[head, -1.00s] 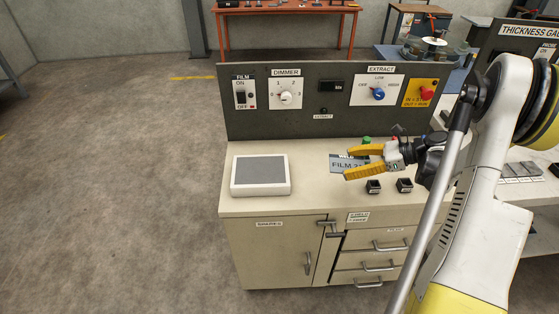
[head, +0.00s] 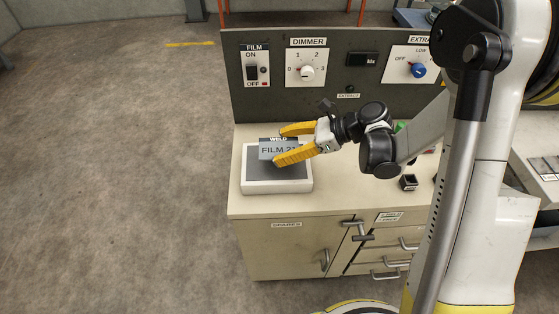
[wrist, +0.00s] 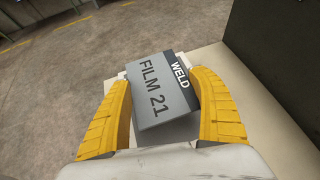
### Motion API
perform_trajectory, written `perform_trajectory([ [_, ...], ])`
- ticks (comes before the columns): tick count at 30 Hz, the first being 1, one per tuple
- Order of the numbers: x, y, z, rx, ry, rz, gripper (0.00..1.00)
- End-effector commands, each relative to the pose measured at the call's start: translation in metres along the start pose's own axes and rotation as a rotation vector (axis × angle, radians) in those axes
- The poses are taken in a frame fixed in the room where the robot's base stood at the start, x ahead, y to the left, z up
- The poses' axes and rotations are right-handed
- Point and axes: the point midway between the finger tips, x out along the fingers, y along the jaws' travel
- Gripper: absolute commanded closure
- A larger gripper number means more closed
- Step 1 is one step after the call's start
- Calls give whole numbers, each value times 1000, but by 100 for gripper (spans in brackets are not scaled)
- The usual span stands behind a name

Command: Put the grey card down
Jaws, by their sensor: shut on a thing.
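The grey card (head: 277,149) is marked "FILM 21" with a dark "WELD" strip along one edge. My gripper (head: 285,146) has yellow fingers and is shut on the card. In the head view the card appears over the white box with a dark grey top (head: 265,188); whether it touches the box is hard to tell. In the wrist view the card (wrist: 162,97) sits between the two fingers, with its "WELD" edge at the upper right. The card hides much of the box there.
The cream cabinet top (head: 340,196) has free room right of the box. A dark panel with a FILM switch (head: 252,72), dimmer knob (head: 307,72) and blue extract knob (head: 418,70) rises behind. A small black holder (head: 408,182) stands at the right.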

Motion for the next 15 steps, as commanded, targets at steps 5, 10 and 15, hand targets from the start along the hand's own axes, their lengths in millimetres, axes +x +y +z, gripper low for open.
perform_trajectory([
  [5,13,0,-3,1,0,0,58],
  [10,26,0,-24,1,0,0,58],
  [15,32,0,-36,1,0,0,59],
])
